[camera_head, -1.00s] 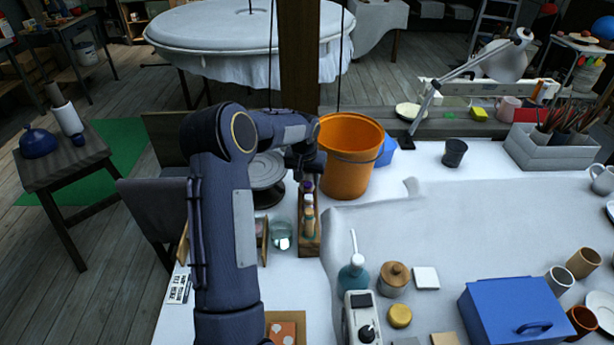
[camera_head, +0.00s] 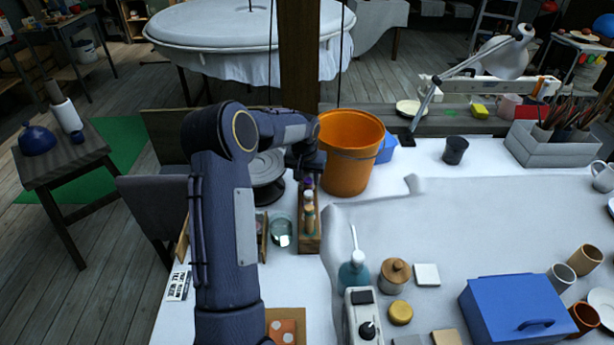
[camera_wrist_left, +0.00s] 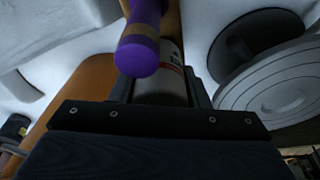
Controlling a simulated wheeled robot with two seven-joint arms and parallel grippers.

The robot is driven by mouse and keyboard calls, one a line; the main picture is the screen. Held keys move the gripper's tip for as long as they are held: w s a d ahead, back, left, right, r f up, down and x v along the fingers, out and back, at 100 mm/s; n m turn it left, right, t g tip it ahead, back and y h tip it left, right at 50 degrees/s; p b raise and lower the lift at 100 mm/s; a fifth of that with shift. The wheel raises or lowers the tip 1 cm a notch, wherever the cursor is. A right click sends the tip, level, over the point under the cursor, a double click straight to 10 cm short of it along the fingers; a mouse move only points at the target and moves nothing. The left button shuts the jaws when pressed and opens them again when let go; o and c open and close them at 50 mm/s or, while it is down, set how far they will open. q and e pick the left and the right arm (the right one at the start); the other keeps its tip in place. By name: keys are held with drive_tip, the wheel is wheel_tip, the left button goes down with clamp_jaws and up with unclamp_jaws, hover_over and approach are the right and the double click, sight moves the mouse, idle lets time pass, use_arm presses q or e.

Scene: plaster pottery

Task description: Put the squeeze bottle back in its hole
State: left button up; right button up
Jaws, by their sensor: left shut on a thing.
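A wooden rack (camera_head: 309,245) stands upright bottles in a row beside the orange bucket. A purple-capped bottle (camera_head: 308,182) is at its far end, just in front of my left gripper (camera_head: 308,165). In the left wrist view, my left gripper (camera_wrist_left: 160,95) is shut on a pale grey cylinder with a red-and-white label, which I take as the squeeze bottle (camera_wrist_left: 165,85). The purple cap (camera_wrist_left: 138,55) overlaps it there. The held bottle's lower end and the hole are hidden, so I cannot tell whether it is inside the rack. My right gripper is not in view.
The orange bucket (camera_head: 349,160) stands close right of my gripper. A grey turntable (camera_head: 263,175) is close left. A glass jar (camera_head: 281,232) stands left of the rack. A teal pump bottle (camera_head: 354,272) is in front right.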

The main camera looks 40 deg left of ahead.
use_arm(q)
drive_tip(key=shift+f, duration=0.2)
drive_tip(key=o, duration=0.7)
drive_tip(key=shift+r, duration=0.1)
drive_tip(key=p+v, duration=0.4)
drive_tip(key=v, duration=0.3)
drive_tip(key=shift+d+r, duration=0.1)
drive_tip(key=shift+r, duration=0.3)
drive_tip(key=shift+s, duration=0.1)
